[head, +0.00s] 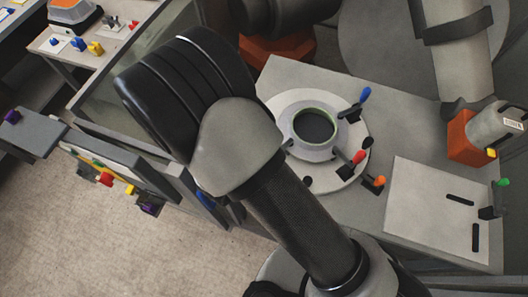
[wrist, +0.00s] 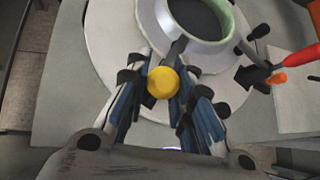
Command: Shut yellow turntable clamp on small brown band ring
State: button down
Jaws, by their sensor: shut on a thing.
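The yellow turntable clamp shows its round yellow knob (wrist: 162,82) in the wrist view, with a dark arm (wrist: 177,48) reaching to the ring's rim. My gripper (wrist: 160,95) is shut on this knob, one finger on each side. I cannot tell whether the clamp tip presses on the ring. The ring (head: 301,107) is pale grey with a green inner rim and a dark centre; no brown band is visible. It sits on the round pale turntable (head: 325,183), and it also shows in the wrist view (wrist: 220,57). In the head view my arm hides the gripper and the yellow clamp.
Other clamps stand around the turntable: blue (head: 364,95), red (head: 358,157) and orange (head: 379,181). A pale board (head: 432,210) with a green-handled clamp (head: 501,184) lies at the right. An orange and grey device (head: 470,140) stands behind it. Side panels with coloured clamps are at the left.

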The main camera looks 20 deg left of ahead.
jog(key=shift+w+d+r+g+y+b, duration=0.1)
jog(key=shift+w+d+g+y+b, duration=0.15)
jog(key=shift+w+g+y, duration=0.35)
jog(key=shift+w+d+r+g+y+b, duration=0.1)
jog(key=shift+w+d+g+y, duration=0.25)
jog(key=shift+g, duration=0.45)
jog(key=c, duration=1.4)
grip_release()
jog(key=v, duration=1.2)
